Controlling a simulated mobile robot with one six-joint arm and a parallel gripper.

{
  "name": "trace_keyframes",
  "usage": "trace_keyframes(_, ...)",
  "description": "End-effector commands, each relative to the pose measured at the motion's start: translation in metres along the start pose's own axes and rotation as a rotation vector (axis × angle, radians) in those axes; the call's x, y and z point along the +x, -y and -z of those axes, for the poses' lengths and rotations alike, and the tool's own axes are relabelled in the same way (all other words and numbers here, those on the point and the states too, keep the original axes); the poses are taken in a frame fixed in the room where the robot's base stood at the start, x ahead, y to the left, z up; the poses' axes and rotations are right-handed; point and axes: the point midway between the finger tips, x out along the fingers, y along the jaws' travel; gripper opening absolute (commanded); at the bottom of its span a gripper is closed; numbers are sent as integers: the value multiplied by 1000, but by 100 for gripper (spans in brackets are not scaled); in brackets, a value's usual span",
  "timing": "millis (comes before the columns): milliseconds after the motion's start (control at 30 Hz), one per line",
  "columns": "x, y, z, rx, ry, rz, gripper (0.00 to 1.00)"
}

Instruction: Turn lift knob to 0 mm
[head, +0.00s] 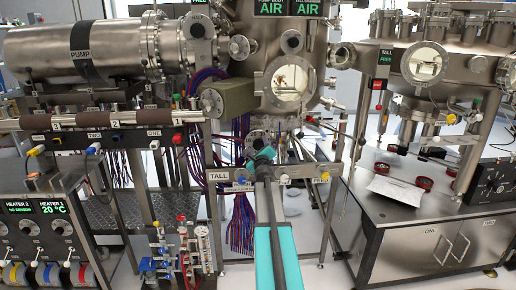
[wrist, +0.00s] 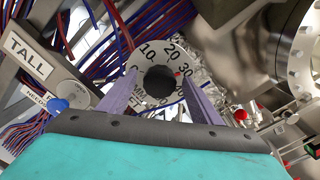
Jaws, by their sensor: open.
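The lift knob (wrist: 159,86) is a dark round knob in the middle of the wrist view. Around it is a pale dial (wrist: 148,54) marked 10, 20 and 30, with "MM" partly visible at the lower left. A small red mark shows at the knob's upper right, towards 20 and 30. My gripper (wrist: 160,78) is open, with one purple finger on each side of the knob. I cannot tell whether the fingers touch it. In the head view my gripper (head: 262,156) is at the central frame, and the knob is not clearly visible there.
A plate labelled TALL (wrist: 28,52) and a blue knob (wrist: 57,104) lie left of the dial. Red and blue cables (wrist: 95,25) run behind. A metal flange (wrist: 303,45) stands close on the right. A steel cabinet (head: 430,240) stands right of my arm.

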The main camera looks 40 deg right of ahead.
Motion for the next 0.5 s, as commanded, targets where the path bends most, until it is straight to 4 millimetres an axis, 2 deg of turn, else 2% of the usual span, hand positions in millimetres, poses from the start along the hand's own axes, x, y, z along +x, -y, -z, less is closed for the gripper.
trace_keyframes(200,0,0,0,0,0,0,58)
trace_keyframes(267,0,0,0,0,0,0,50)
trace_keyframes(433,0,0,0,0,0,0,21)
trace_keyframes(467,0,0,0,0,0,0,17)
trace_keyframes(500,0,0,0,0,0,0,17)
